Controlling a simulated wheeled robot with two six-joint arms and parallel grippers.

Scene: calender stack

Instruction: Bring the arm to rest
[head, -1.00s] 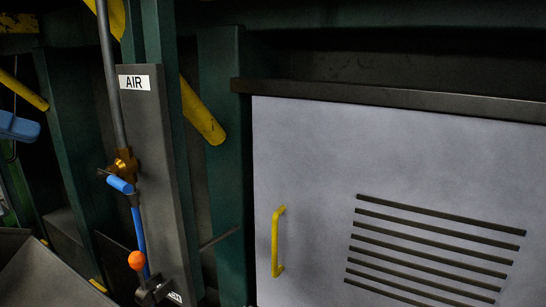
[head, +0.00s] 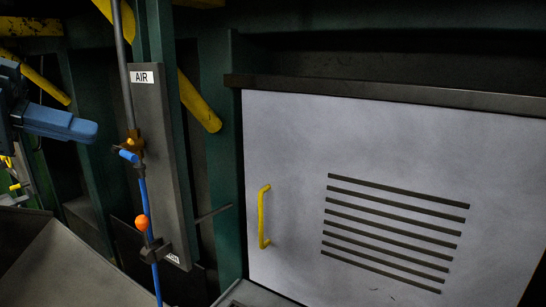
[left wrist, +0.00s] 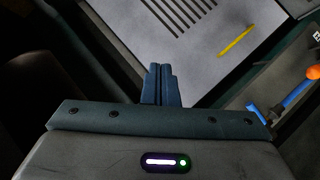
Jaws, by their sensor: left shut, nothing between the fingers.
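My left gripper (head: 88,131) comes in from the left edge of the head view, blue and shut, with nothing in it. It is left of the air valve (head: 131,146) and apart from it. In the left wrist view the fingers of my left gripper (left wrist: 161,85) stand together at the middle, with the grey panel beyond them. My right gripper is in neither view.
A dark post with an AIR label (head: 142,77) carries a blue hose (head: 145,192) and an orange ball (head: 141,222). A grey slotted panel (head: 290,130) with a yellow handle (head: 263,216) stands right. Yellow bars (head: 200,103) cross behind the post.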

